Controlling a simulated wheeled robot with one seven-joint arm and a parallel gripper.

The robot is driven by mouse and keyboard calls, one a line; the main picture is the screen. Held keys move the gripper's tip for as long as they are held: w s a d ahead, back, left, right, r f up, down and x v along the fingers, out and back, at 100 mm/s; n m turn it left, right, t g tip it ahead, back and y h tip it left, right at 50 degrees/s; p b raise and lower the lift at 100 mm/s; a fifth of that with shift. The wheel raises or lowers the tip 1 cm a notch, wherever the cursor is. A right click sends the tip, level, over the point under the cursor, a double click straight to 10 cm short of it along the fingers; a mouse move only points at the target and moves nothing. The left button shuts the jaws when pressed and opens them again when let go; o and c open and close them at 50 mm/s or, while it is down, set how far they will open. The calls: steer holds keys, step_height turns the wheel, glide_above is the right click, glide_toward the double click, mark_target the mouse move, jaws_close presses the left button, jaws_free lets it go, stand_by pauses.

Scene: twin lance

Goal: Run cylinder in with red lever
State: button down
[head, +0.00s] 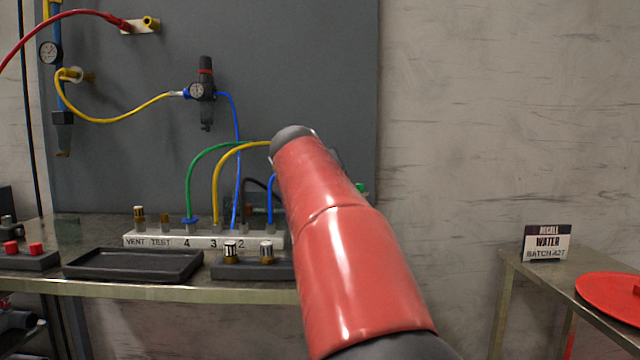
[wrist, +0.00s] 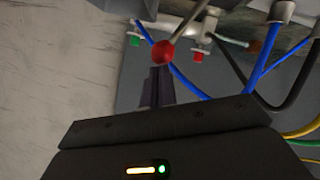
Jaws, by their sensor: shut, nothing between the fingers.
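The red ball knob (wrist: 163,53) of a lever shows in the wrist view, on a thin metal rod (wrist: 190,20) that runs up and right. My gripper (wrist: 157,72) is shut and empty, its dark fingers together with their tips just below the knob. I cannot tell whether the tips touch it. In the head view my red arm hides the gripper, the lever and whatever is around them. I cannot make out the cylinder for sure in either view.
A numbered valve strip (head: 205,241) with green, yellow and blue hoses stands on the bench, by a black tray (head: 133,264). The wrist view shows a small green part (wrist: 135,40), a red part (wrist: 197,57) and blue hoses (wrist: 262,68). A side table holds a sign (head: 547,243).

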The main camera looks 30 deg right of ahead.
steer(key=shift+r, duration=0.1)
steer(key=s+a+r+p, duration=0.1)
steer(key=s+a+r, duration=0.6)
steer(key=a+r, duration=0.15)
steer(key=s+a+f+n+g+y, duration=0.1)
steer(key=s+a+f+y, duration=0.2)
steer(key=f, duration=1)
steer(key=s+a+f+n+g+y, duration=0.1)
steer(key=s+a+f+y, duration=0.2)
steer(key=s+a+f, duration=0.6)
steer(key=s+a+f+n+g+y, duration=0.1)
steer(key=s+a+f+y, duration=0.2)
steer(key=f, duration=1.5)
steer(key=s+a, duration=0.3)
steer(key=s, duration=0.1)
steer(key=shift+a+g+y, duration=0.4)
